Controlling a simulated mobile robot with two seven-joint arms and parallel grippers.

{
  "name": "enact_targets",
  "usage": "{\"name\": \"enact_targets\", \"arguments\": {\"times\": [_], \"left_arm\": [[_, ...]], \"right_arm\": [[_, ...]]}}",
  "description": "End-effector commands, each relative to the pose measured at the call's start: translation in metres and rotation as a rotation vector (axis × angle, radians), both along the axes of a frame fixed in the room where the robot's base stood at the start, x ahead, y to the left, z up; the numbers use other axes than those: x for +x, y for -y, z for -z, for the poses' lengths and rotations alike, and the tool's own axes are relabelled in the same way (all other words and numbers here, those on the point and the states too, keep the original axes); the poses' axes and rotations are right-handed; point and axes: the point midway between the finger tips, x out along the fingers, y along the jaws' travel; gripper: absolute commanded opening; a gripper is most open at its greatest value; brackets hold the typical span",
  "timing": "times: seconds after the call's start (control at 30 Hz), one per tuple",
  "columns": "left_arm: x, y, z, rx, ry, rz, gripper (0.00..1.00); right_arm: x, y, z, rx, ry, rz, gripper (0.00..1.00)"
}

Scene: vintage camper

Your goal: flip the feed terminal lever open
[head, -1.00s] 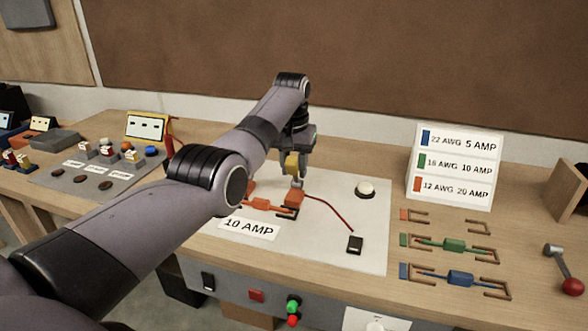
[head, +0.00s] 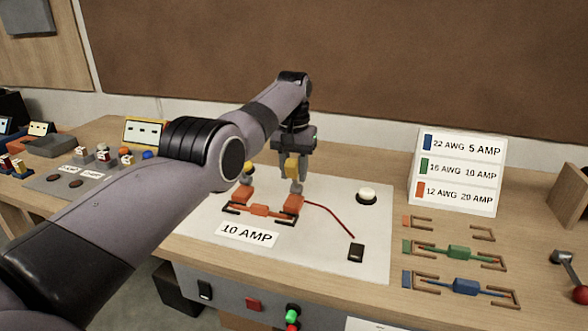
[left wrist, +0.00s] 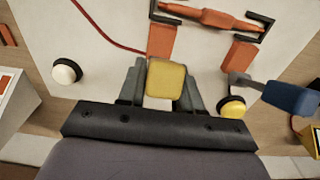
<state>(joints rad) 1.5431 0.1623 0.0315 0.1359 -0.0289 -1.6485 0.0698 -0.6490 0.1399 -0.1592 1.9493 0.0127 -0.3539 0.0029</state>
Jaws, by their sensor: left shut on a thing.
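My left gripper (head: 291,167) is shut on a yellow block-shaped lever handle (head: 291,165) above the right-hand orange terminal (head: 293,205). The left wrist view shows this yellow handle (left wrist: 165,79) between the two fingers. It lies beside the orange terminal (left wrist: 161,41) where the red wire ends. A second orange terminal (head: 243,197) stands to the left. In the left wrist view, a blue handle (left wrist: 291,97) on a grey shaft reaches toward that second terminal (left wrist: 238,56). An orange fuse link (head: 260,210) lies in dark holders between the terminals. My right gripper is not in view.
The white board also carries a white button (head: 366,194), a yellow button (head: 249,167), a black switch (head: 356,252) and a 10 AMP label (head: 247,234). Green (head: 459,252) and blue (head: 465,286) links lie at right. A rating sign (head: 458,170) stands behind them.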

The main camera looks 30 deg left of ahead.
Motion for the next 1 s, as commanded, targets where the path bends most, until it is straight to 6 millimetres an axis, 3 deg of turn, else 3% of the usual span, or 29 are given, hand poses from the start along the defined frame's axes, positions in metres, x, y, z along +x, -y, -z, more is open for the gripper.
{"name": "enact_targets", "arguments": {"times": [0.03, 0.07, 0.1, 0.47, 1.0], "left_arm": [[0.000, 0.000, -0.002, -0.001, 0.001, 0.000, 0.44], [0.000, 0.000, -0.002, -0.001, 0.001, 0.000, 0.54], [0.000, 0.000, -0.002, -0.001, 0.001, 0.000, 0.55], [0.000, 0.000, -0.005, 0.000, 0.000, 0.000, 0.55], [-0.003, 0.001, -0.072, 0.000, 0.002, 0.000, 0.55]], "right_arm": [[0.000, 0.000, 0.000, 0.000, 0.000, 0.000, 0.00], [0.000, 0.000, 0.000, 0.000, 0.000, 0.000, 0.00], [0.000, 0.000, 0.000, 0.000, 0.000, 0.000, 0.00], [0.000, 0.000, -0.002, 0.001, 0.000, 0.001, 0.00], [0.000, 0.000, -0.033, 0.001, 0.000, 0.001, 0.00]]}}
